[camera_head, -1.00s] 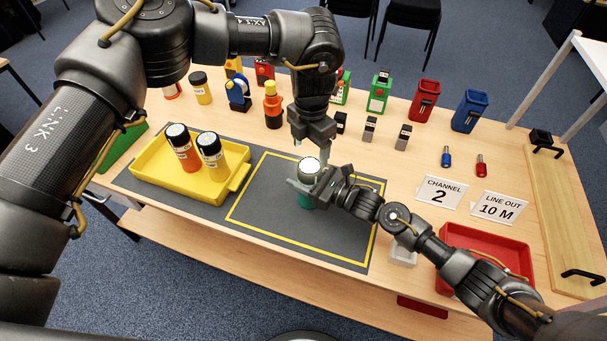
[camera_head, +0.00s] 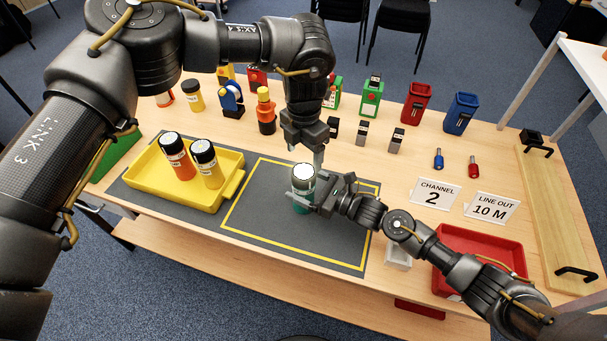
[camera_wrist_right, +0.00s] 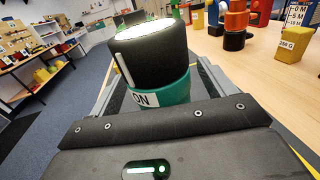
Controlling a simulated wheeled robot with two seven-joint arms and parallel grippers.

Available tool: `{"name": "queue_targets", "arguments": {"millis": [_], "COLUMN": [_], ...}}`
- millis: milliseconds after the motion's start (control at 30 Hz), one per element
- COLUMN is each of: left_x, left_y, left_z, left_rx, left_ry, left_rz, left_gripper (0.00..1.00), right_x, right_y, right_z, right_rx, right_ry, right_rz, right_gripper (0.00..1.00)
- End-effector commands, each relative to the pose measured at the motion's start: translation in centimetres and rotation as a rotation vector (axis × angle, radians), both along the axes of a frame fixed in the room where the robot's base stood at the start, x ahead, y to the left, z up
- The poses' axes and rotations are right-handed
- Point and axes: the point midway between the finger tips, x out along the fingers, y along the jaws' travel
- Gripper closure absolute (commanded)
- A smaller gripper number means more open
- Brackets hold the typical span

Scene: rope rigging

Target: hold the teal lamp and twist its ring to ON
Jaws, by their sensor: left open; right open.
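The teal lamp (camera_head: 299,207) stands upright on the dark mat (camera_head: 262,232), inside the yellow outline. In the right wrist view its teal body (camera_wrist_right: 172,88) carries an "ON" label, below a black ring (camera_wrist_right: 150,60) with a white mark and a bright white top. My right gripper (camera_head: 322,194) is open at the lamp's right side, at body height. Its fingers lie on either side of the teal body; I cannot tell whether they touch it. My left gripper (camera_head: 318,160) points down, open, just above and behind the lamp's top.
A yellow tray (camera_head: 226,196) with two black-topped cylinders, orange (camera_head: 180,163) and yellow (camera_head: 210,173), stands left of the lamp. A red tray (camera_head: 484,250) and a small white box (camera_head: 398,256) are at the right. Several coloured items line the back. The mat in front is clear.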

Motion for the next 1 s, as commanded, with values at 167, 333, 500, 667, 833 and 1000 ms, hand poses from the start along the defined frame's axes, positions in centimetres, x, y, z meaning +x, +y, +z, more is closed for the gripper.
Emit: {"name": "queue_targets", "arguments": {"millis": [167,333,500,667,833,1000], "left_x": [0.0,0.0,0.0,0.0,0.0,0.0], "left_y": [0.0,0.0,0.0,0.0,0.0,0.0], "left_z": [0.2,0.3,0.4,0.4,0.5,0.5], "left_rx": [0.0,0.0,0.0,0.0,0.0,0.0], "left_ry": [0.0,0.0,0.0,0.0,0.0,0.0], "left_rz": [0.0,0.0,0.0,0.0,0.0,0.0], "left_gripper": [0.28,0.28,0.28,0.28,0.28,0.28], "right_x": [-0.6,-1.1,-1.7,-2.2,-2.7,-3.1], "right_y": [-1.1,-2.0,-3.0,-3.9,-4.8,-5.6], "right_z": [-0.1,0.0,-0.1,-0.1,-0.1,-0.1], "right_rx": [0.0,0.0,0.0,-0.002,-0.002,0.0], "right_ry": [0.001,0.001,0.001,0.001,0.001,0.001], "right_rz": [0.0,0.0,0.0,0.0,0.0,0.001], "right_gripper": [0.18,0.18,0.18,0.18,0.18,0.18]}}
